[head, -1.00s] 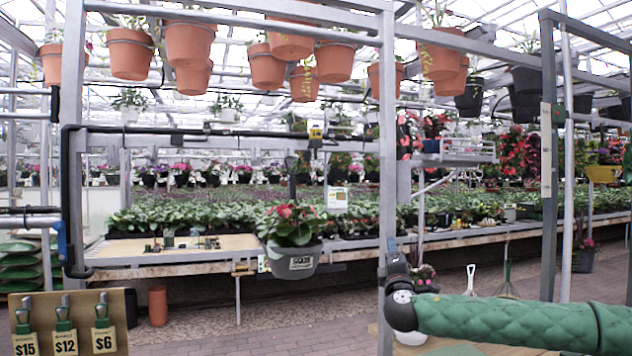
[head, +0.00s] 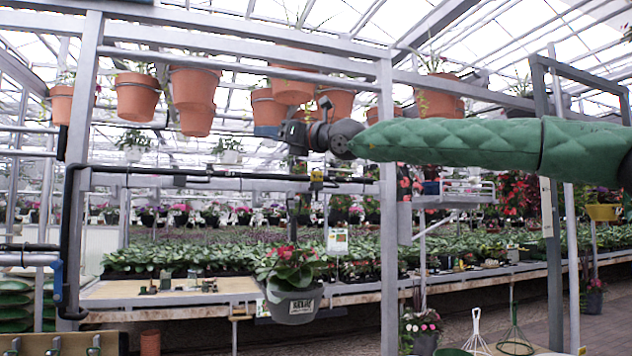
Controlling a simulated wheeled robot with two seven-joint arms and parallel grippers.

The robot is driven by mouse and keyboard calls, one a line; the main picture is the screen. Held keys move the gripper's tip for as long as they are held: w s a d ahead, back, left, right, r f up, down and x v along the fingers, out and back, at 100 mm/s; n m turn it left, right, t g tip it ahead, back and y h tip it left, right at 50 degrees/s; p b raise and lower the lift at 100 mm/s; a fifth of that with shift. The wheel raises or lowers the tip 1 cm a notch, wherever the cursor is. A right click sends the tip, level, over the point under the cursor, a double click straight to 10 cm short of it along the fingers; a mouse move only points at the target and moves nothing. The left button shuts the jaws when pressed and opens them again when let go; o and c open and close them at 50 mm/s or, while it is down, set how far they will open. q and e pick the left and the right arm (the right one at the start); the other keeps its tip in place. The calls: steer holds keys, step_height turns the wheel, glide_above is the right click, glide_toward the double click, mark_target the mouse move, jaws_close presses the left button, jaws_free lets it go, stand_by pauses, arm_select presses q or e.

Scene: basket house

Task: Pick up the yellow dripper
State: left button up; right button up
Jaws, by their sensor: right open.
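A small yellow and black piece, which looks like the yellow dripper (head: 317,181), sits on the black hose along the grey rail in the middle of the view. My right gripper (head: 283,131) is open at the end of the green-sleeved arm reaching in from the right. In the picture it is above and slightly left of the dripper, in front of the hanging terracotta pots. The gap in depth between them cannot be told. The fingers are dark, small and partly hidden by the gripper body. My left gripper is not in view.
Terracotta pots (head: 137,97) hang from the upper beam, close to the gripper in the picture. A grey upright post (head: 387,250) stands just right of the dripper. A grey pot with red flowers (head: 293,303) hangs below. Plant benches (head: 190,292) lie behind.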

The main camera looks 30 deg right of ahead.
steer(key=w+d+f+m+g+h, duration=0.1)
steer(key=w+d+f+m+h, duration=0.15)
steer(key=d+h, duration=0.45)
steer(key=m+g+h, duration=0.3)
steer(key=m+h, duration=0.3)
glide_toward(317, 178)
steer(key=w, duration=0.3)
steer(key=shift+w+d+f, duration=0.15)
steer(key=shift+w+d, duration=0.25)
steer(key=shift+d, duration=0.05)
steer(key=shift+p+x, duration=0.55)
steer(key=shift+x, duration=0.5)
steer(key=shift+f+p+x, duration=0.2)
steer(key=shift+p+x, duration=0.35)
steer(key=shift+x, duration=0.65)
steer(key=shift+f+p+x, duration=0.2)
steer(key=shift+p+x, duration=0.3)
steer(key=shift+x, duration=0.75)
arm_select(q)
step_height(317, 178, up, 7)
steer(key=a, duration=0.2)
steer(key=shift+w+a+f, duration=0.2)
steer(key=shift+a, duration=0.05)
arm_select(e)
steer(key=shift+s, duration=0.2)
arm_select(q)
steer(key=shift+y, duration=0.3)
arm_select(e)
steer(key=c, duration=0.9)
